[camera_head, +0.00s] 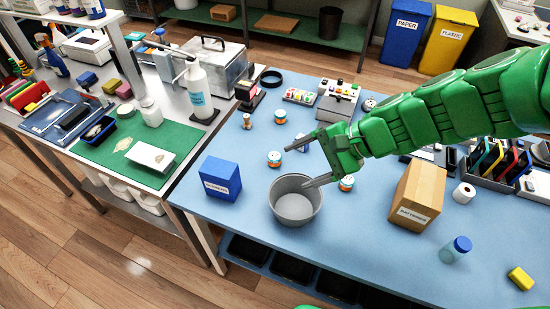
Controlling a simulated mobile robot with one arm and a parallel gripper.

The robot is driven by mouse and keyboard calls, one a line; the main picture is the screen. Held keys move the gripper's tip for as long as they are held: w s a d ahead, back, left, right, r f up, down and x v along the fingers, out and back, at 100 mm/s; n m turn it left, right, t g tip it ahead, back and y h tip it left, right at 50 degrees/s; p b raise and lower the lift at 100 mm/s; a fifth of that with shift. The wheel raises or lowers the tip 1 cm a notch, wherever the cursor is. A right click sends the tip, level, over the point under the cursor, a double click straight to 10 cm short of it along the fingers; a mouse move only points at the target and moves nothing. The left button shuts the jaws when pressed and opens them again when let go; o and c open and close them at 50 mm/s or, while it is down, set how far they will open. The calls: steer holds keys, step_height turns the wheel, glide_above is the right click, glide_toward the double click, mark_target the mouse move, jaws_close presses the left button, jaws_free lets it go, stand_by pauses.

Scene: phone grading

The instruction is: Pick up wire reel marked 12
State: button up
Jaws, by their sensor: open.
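Several small wire reels with white, orange and teal bands stand on the blue table top (400,262). One reel (280,117) is at the back, one reel (274,159) is left of my gripper, and one reel (346,184) is just below its palm.
The grey bucket (295,205) stands under the lower finger. A blue box (220,179) is to its left, and a cardboard box (417,195) is to the right.

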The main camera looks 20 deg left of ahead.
steer(key=w+a+f+m+t+y, duration=0.2)
steer(key=w+a+f+m+y, duration=0.15)
steer(key=w+a+m, duration=0.45)
steer(key=m+t, duration=0.2)
steer(key=m, duration=0.4)
glide_above(277, 157)
steer(key=d, duration=0.4)
step_height(277, 157, down, 10)
steer(key=shift+m+y, duration=0.25)
steer(key=shift+m, duration=0.05)
steer(key=shift+s+d+f, duration=0.1)
steer(key=shift+s+f, duration=0.05)
steer(key=shift+f, duration=1.9)
steer(key=shift+s+f, duration=0.1)
steer(key=shift+f, duration=1.95)
steer(key=shift+x, duration=3.8)
steer(key=shift+w+f, duration=0.1)
steer(key=shift+f, duration=0.05)
steer(key=c, duration=1.1)
